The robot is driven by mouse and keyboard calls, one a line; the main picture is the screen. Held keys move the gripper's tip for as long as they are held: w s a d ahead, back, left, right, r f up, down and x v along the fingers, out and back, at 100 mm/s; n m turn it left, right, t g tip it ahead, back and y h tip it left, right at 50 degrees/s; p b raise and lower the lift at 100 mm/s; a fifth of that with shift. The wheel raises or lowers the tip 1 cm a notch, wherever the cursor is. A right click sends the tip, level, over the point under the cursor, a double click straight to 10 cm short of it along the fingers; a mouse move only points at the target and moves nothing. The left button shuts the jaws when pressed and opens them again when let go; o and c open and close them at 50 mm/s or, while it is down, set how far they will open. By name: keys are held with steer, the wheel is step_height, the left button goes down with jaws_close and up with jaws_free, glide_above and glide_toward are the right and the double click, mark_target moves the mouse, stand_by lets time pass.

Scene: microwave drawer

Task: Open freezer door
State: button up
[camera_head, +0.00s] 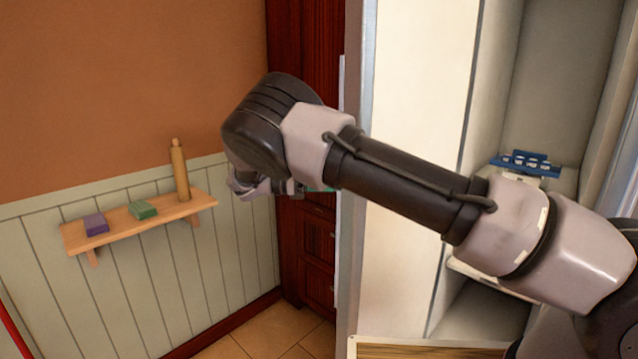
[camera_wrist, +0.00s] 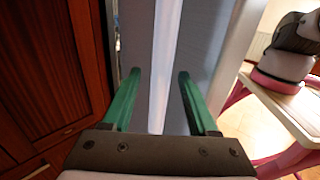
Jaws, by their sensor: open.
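The freezer door (camera_head: 415,120) stands swung open in the head view, its cream inner face showing. The freezer interior (camera_head: 565,85) is visible to its right. A pale vertical bar, which looks like the door handle (camera_wrist: 163,60), runs between the two green fingers of my gripper (camera_wrist: 158,88) in the wrist view. The fingers are apart, with a gap on each side of the bar. In the head view my gripper (camera_head: 318,189) is mostly hidden behind my wrist, at the door's outer left edge. I cannot tell whether either finger touches the door.
A dark red wooden cabinet (camera_head: 307,235) stands left of the door. A wall shelf (camera_head: 120,229) holds a rolling pin (camera_head: 179,170) and two small blocks. A blue tray (camera_head: 530,162) lies inside the freezer. A wooden-topped surface (camera_head: 430,350) is below the door.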

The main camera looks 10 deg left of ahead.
steer(key=a, duration=0.9)
steer(key=shift+s, duration=0.25)
steer(key=shift+a, duration=0.15)
